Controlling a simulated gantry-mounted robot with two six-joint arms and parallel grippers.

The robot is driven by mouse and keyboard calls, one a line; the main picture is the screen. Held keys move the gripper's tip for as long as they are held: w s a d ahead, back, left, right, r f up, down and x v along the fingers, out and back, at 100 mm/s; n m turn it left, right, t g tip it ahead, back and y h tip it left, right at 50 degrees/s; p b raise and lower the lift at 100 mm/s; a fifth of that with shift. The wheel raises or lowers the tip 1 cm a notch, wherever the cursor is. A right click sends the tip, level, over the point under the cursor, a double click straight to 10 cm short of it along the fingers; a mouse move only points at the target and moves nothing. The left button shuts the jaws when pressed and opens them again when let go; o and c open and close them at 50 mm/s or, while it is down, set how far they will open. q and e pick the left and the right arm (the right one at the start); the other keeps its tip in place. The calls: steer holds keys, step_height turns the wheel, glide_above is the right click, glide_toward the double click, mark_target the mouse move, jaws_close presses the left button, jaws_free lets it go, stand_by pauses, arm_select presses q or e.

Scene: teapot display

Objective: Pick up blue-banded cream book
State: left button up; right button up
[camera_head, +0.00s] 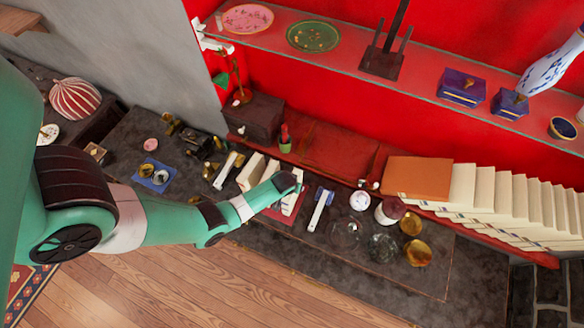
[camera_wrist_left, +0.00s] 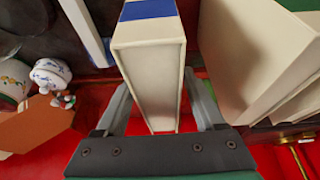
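The blue-banded cream book (camera_wrist_left: 150,70) stands in the middle of the left wrist view, its blue band at the top edge of the picture. My left gripper (camera_wrist_left: 160,95) is open, with one finger on each side of the book. Narrow red gaps show beside it; whether a fingertip touches it I cannot tell. In the head view my left gripper (camera_head: 297,184) is over the dark table, and the book is mostly hidden by the hand and arm. My right gripper is in neither view.
Other cream books (camera_wrist_left: 255,55) stand close on the right in the wrist view. A white, blue-edged object (camera_wrist_left: 86,28) is on the left, beside patterned porcelain (camera_wrist_left: 50,75). In the head view, glass and brass pieces (camera_head: 412,223) and a long book row (camera_head: 500,195) lie to the right.

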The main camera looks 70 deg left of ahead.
arm_select(q)
jaws_close()
stand_by(1.2)
